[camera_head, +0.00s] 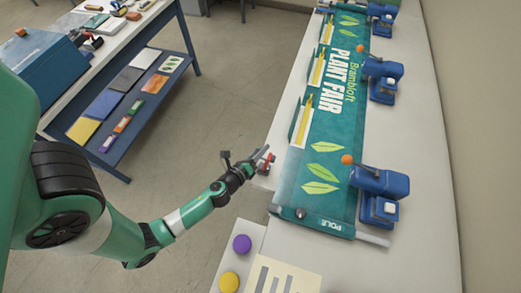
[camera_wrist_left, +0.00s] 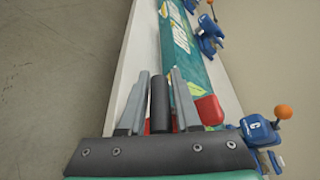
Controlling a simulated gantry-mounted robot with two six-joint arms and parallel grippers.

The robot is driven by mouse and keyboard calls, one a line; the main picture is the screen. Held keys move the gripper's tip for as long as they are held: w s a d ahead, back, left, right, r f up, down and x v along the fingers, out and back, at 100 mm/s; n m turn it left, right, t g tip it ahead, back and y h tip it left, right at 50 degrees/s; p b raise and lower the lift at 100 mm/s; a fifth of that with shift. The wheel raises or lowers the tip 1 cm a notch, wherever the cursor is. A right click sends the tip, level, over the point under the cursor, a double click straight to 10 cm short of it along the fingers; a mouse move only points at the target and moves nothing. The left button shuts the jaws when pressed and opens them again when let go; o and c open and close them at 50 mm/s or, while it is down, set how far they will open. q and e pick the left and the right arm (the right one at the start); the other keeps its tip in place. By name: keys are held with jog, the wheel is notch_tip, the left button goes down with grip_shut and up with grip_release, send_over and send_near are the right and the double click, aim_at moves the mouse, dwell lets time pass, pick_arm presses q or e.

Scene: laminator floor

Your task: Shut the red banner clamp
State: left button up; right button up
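My left gripper (camera_head: 260,158) is at the left edge of the bench, beside the banner. A small red part (camera_head: 268,158), which looks like the red clamp, shows right at its fingertips. In the left wrist view a red block (camera_wrist_left: 209,110) lies just right of the right finger. My two grey fingers (camera_wrist_left: 160,98) stand apart there, with an upright black bar between them. The bar nearly touches both fingers; I cannot tell whether they grip it. The rest of the red clamp is hidden. My right gripper is not in view.
The green banner (camera_head: 326,160) lies along the white bench (camera_head: 405,245). Several blue clamps (camera_head: 379,182) with orange knobs line its right side. A purple button (camera_head: 242,243) and a yellow button (camera_head: 229,281) are nearer. Open floor (camera_head: 235,90) separates the bench from a blue table.

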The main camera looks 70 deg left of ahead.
pick_arm(q)
grip_shut()
jog(key=shift+f, duration=0.1)
dwell(1.0)
